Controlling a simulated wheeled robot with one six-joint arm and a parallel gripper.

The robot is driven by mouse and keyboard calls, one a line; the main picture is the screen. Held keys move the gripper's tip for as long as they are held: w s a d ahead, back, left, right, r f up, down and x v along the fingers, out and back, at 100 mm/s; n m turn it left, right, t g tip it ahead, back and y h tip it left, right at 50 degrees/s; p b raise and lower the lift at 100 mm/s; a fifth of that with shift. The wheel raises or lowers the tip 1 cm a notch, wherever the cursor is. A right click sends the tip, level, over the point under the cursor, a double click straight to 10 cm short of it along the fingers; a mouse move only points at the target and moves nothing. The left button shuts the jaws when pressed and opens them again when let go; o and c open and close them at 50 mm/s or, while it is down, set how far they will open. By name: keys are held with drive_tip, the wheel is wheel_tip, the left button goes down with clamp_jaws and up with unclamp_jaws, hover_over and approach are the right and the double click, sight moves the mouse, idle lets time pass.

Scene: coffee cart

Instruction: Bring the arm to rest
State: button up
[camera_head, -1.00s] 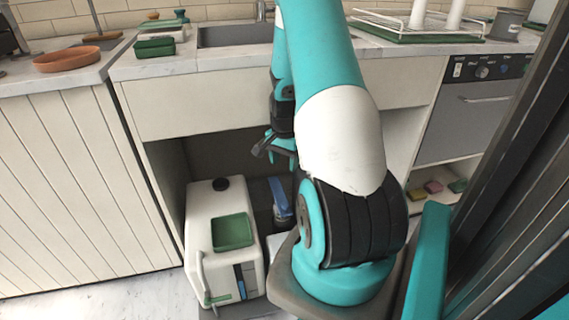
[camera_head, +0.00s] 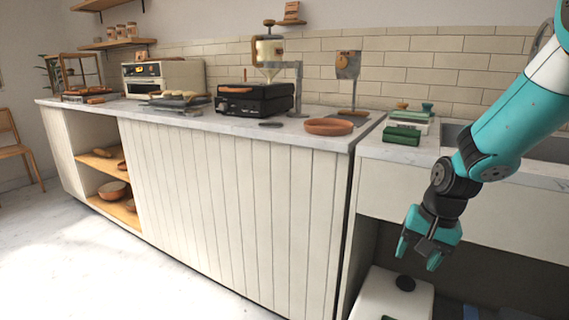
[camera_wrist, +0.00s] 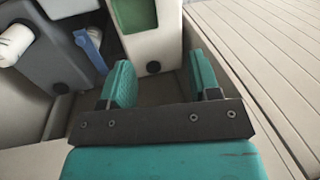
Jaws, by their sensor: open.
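My gripper (camera_head: 420,254) hangs from the teal arm at the right of the head view, in front of the sink cabinet and pointing down. Its two teal fingers are apart with nothing between them. In the wrist view my gripper (camera_wrist: 160,82) also shows open and empty. Below it stands a white container (camera_head: 385,297) with a black cap, on the floor of the open space under the sink. Its lower part is cut off by the frame in the head view.
A counter (camera_head: 230,124) runs along the wall with a black appliance (camera_head: 255,100), a terracotta dish (camera_head: 328,127) and a white oven (camera_head: 163,78). Green items (camera_head: 402,135) sit by the sink. Low shelves (camera_head: 115,205) hold bowls. The floor (camera_head: 130,270) at left is clear.

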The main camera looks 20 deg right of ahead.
drive_tip(key=s+a+r+n+y, duration=0.1)
drive_tip(key=s+a+r+n, duration=0.25)
drive_tip(key=a, duration=0.45)
drive_tip(key=s+a+r+n+y, duration=0.1)
drive_tip(key=s+a+r+n, duration=0.1)
drive_tip(key=a+r+n, duration=0.35)
drive_tip(key=s+a+r+n+g, duration=0.1)
drive_tip(key=s+a+r+n, duration=0.1)
drive_tip(key=s+a+n, duration=0.65)
wheel_tip(320, 180, up, 25)
drive_tip(key=s+a+m+p, duration=0.2)
drive_tip(key=s+p, duration=0.1)
drive_tip(key=p, duration=2.1)
drive_tip(key=shift+f+y+p, duration=0.2)
drive_tip(key=shift+y+p, duration=0.1)
drive_tip(key=shift+p, duration=0.1)
